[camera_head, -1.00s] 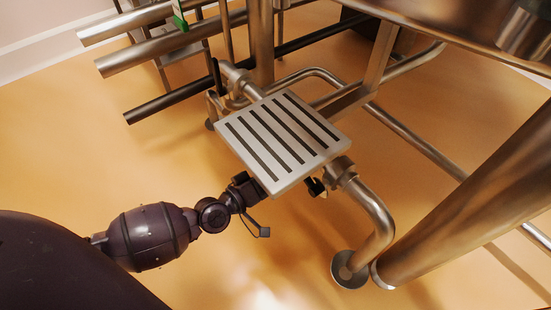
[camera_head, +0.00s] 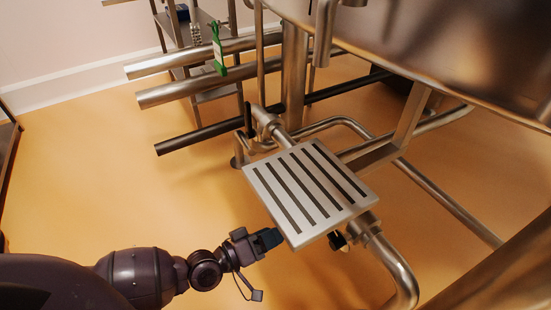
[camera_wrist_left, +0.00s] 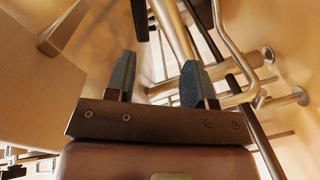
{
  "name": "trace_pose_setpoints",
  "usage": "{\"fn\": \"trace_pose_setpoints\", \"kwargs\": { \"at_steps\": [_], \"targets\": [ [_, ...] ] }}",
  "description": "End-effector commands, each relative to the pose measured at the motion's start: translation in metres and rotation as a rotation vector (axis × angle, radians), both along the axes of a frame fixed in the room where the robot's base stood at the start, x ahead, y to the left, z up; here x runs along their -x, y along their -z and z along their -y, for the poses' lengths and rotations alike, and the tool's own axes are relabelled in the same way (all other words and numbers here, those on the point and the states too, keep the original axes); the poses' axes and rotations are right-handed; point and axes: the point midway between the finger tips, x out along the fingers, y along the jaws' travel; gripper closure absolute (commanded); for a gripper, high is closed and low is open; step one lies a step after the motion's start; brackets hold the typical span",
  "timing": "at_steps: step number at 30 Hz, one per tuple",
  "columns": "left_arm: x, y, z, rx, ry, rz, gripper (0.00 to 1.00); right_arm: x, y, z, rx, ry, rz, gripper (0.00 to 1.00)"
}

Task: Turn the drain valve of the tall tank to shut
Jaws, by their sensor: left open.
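The tall tank (camera_head: 450,45) fills the upper right of the head view, with steel pipework beneath it. A black upright lever (camera_head: 248,120) stands by the pipe behind the slotted step plate. A small black part (camera_head: 337,240) shows under the plate's right edge by a pipe fitting. I cannot tell which of these is the drain valve's handle. My left gripper (camera_head: 268,239) is at the plate's near left edge. In the left wrist view its two dark fingers (camera_wrist_left: 157,82) are apart with nothing between them; a black bar (camera_wrist_left: 140,18) shows beyond. My right gripper is not in view.
The slotted plate (camera_head: 290,211) sits beside my left gripper. A bent pipe (camera_head: 395,265) stands at the right.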

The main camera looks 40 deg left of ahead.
Motion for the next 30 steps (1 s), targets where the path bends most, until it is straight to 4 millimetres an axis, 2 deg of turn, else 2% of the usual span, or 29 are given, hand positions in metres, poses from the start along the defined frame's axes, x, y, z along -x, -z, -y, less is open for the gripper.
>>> {"fn": "trace_pose_setpoints", "kwargs": {
  "at_steps": [12, 30],
  "targets": [
    [0.019, 0.000, -0.007, 0.000, 0.001, -0.001, 0.51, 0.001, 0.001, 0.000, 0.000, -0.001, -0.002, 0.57],
    [0.019, 0.000, -0.007, 0.000, 0.001, 0.001, 0.51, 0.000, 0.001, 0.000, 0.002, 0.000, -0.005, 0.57]
  ]
}}
